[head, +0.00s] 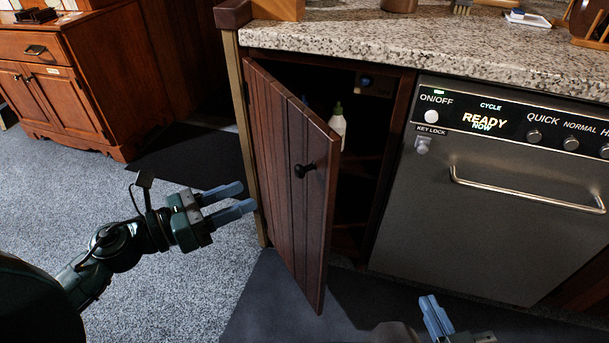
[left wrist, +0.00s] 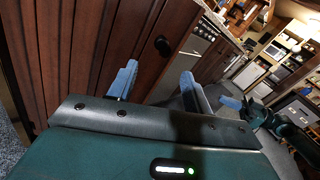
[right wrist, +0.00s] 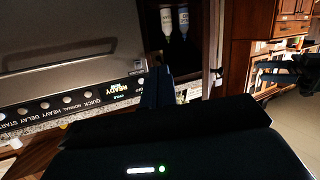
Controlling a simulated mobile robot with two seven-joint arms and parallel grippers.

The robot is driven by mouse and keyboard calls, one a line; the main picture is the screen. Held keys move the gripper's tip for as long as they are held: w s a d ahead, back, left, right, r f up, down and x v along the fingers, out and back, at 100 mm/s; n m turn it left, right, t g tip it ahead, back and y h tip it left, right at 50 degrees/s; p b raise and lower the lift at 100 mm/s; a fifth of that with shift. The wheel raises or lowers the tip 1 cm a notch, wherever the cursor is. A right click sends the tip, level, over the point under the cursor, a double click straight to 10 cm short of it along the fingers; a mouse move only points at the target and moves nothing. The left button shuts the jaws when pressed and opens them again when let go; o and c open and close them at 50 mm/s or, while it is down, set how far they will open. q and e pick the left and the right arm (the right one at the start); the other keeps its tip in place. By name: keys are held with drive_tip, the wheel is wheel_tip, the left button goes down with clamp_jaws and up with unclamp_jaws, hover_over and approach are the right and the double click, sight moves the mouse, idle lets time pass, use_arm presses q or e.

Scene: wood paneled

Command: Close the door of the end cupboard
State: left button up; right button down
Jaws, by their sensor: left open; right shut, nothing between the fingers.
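The end cupboard's door (head: 290,165) is dark red-brown planked wood, hinged on its left side and standing partly open. Its round black knob (head: 304,170) also shows in the left wrist view (left wrist: 163,46). The dark cupboard interior (head: 365,140) holds a white bottle (head: 337,128) with a green cap. My left gripper (head: 231,202) is open and empty, just left of the door's outer side in the head view. My right gripper (head: 436,317) is shut and empty, low in front of the dishwasher. In the right wrist view two bottles (right wrist: 183,22) show inside the cupboard.
A steel dishwasher (head: 490,190) with a bar handle adjoins the cupboard on the right. A speckled granite counter (head: 430,40) runs above both. A wooden cabinet (head: 65,85) stands at the far left. Grey carpet (head: 165,290) and a dark mat (head: 265,310) lie clear in front.

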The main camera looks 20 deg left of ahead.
sight(297, 174)
use_arm(q)
drive_tip(key=p+x, duration=0.2)
drive_tip(key=x, duration=0.9)
drive_tip(key=shift+w+d, duration=0.25)
drive_tip(key=shift+d, duration=0.05)
drive_tip(key=shift+w+d+p, duration=0.3)
drive_tip(key=shift+w+d, duration=0.05)
drive_tip(key=shift+w, duration=0.05)
use_arm(e)
drive_tip(key=shift+s+d+r+m+g, duration=0.3)
drive_tip(key=shift+s+r+m+g, duration=0.15)
drive_tip(key=shift+r, duration=0.2)
use_arm(q)
drive_tip(key=shift+c, duration=0.4)
clamp_jaws()
use_arm(e)
drive_tip(key=shift+s, duration=0.1)
